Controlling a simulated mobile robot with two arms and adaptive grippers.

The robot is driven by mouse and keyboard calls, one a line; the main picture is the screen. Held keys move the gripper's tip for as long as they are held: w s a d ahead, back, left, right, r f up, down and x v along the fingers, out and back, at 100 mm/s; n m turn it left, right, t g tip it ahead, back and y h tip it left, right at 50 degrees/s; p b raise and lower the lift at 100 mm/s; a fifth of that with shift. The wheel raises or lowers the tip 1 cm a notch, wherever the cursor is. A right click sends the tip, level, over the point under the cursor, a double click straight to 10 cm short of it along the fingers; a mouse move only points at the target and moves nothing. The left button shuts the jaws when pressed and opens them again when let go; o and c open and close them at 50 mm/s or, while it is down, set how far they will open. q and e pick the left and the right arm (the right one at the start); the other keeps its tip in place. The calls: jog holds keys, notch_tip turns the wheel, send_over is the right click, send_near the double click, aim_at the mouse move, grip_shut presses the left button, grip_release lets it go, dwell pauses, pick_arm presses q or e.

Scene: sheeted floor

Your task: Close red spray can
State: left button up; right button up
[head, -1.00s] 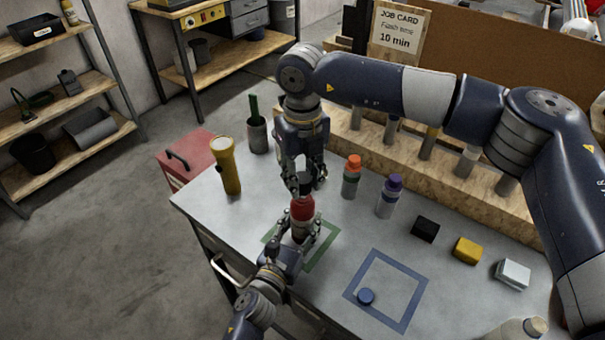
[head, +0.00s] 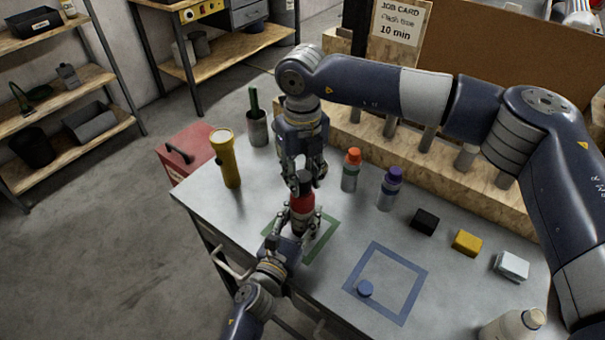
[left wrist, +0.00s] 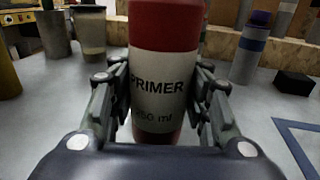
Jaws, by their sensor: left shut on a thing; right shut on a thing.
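The red spray can (head: 302,201) stands upright at the green square outline (head: 329,240) on the grey bench. In the left wrist view the can (left wrist: 165,35) has a pale label reading PRIMER; its top is out of frame. My left gripper (head: 301,222) is shut around the can's labelled lower body, one finger on each side. My right gripper (head: 305,178) points down from above and is shut on a dark cap (head: 304,180) at the can's top. The cap and can look touching; whether the cap is fully seated cannot be told.
A yellow flashlight (head: 228,160) and a cup (head: 257,129) stand left. Orange-capped (head: 351,172) and purple-capped (head: 388,191) bottles stand close right. Black (head: 424,222), yellow (head: 467,243) and white (head: 511,266) blocks lie farther right.

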jog(key=shift+f, duration=0.65)
jog(key=o, duration=0.8)
notch_tip(320, 180, up, 12)
dwell(0.4)
pick_arm(q)
jog(key=o, duration=1.6)
jog(key=shift+s, duration=0.1)
